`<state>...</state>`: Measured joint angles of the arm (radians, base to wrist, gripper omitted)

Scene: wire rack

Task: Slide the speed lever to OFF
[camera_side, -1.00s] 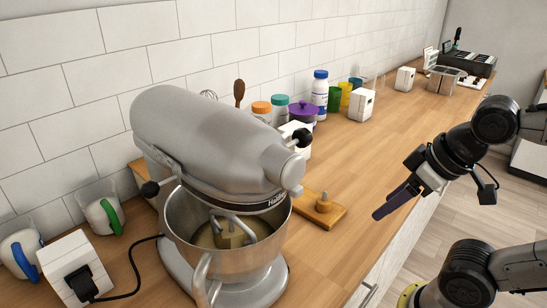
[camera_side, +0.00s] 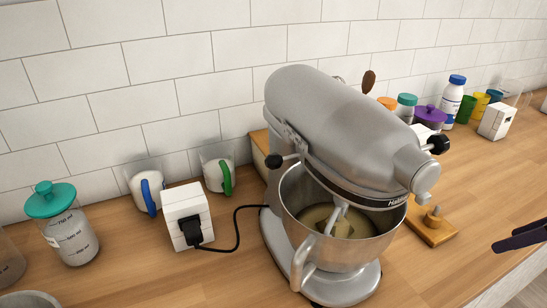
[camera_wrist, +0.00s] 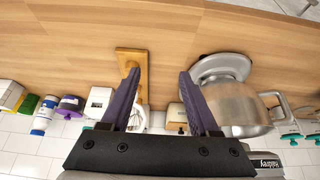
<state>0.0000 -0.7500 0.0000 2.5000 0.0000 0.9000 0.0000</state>
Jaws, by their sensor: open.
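The silver stand mixer (camera_side: 345,115) stands on the wooden counter with its head lowered over a steel bowl (camera_side: 335,240). A black-knobbed lever (camera_side: 274,160) sticks out at its left rear side, and a second black-knobbed lever (camera_side: 438,145) shows at the far side near the head's front. I cannot tell which is the speed lever, and no OFF mark is readable. My gripper (camera_side: 520,238) is at the right edge, apart from the mixer and mostly out of frame. In the wrist view my gripper (camera_wrist: 158,74) is open and empty, with the bowl (camera_wrist: 236,106) beside it.
A white outlet box (camera_side: 187,215) with a plugged black cord (camera_side: 240,228) stands left of the mixer, near mugs and a green-lidded jar (camera_side: 70,225). A small wooden block with a peg (camera_side: 432,228) sits right of the bowl. Bottles line the wall behind.

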